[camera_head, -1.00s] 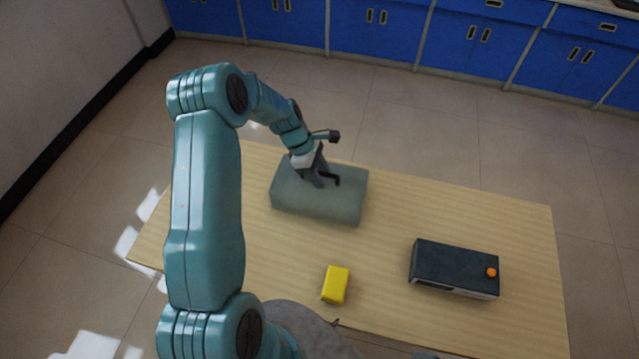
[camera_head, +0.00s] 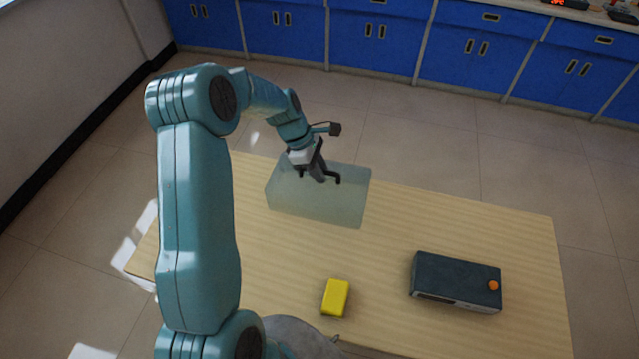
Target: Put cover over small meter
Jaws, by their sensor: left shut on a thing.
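The cover (camera_head: 335,207) is a pale, see-through box near the back left of the wooden table. My left gripper (camera_head: 319,177) is shut on the top of the cover from above. The cover looks raised a little off the table, but its lower edge is hard to judge. A small yellow box (camera_head: 335,298), the smaller of two devices here and likely the small meter, lies uncovered near the table's front edge, nearer to me than the cover. My right gripper is not in view.
A dark box (camera_head: 455,281) with an orange knob sits at the right of the table (camera_head: 400,235). Bare wood lies between the cover, the yellow box and the dark box. Blue cabinets (camera_head: 370,45) stand beyond the floor at the back.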

